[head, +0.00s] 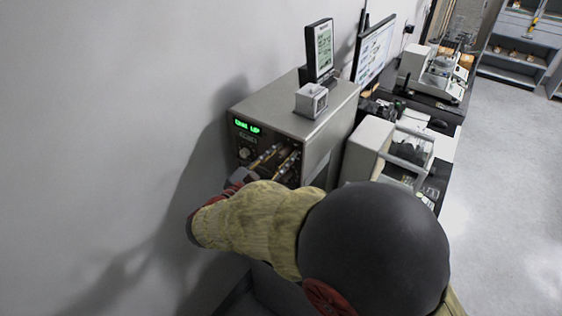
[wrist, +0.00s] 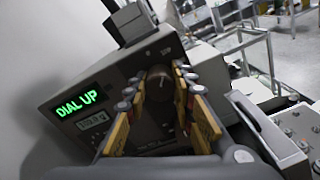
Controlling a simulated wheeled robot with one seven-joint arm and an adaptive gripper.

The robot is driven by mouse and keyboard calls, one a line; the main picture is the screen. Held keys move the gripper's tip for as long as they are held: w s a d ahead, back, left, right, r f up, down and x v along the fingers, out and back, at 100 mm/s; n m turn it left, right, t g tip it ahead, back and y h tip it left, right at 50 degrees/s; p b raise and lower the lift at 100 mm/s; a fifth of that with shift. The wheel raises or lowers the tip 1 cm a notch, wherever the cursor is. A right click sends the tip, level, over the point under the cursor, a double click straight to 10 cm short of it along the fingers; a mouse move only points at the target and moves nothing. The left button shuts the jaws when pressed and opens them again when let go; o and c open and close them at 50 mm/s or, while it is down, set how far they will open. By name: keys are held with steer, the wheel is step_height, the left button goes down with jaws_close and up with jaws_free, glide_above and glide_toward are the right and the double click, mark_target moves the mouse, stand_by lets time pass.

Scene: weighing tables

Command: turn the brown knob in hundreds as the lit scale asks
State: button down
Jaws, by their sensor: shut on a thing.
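The lit scale is a grey box (head: 290,115) with a green display (head: 247,126) on its front. In the wrist view the green display (wrist: 77,103) reads DIAL UP. A smaller grey readout (wrist: 92,122) sits below it; its digits are hard to read. The dark brown knob (wrist: 159,86) is on the front panel, between my fingertips. My gripper (wrist: 157,92) is shut on this knob, with one yellow-and-grey finger on each side. In the head view my gripper (head: 277,160) is at the box front, and the knob is mostly hidden there.
A small grey cube (head: 311,100) and an upright display (head: 320,50) stand on the box. A glass-sided balance (head: 385,150) stands to the right. Open floor (head: 510,170) lies beyond.

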steer(key=shift+m, duration=0.3)
steer(key=c, duration=1.5)
jaws_free()
steer(key=shift+c, duration=0.2)
steer(key=shift+o, duration=0.2)
steer(key=v, duration=1.2)
steer(key=shift+a, duration=0.15)
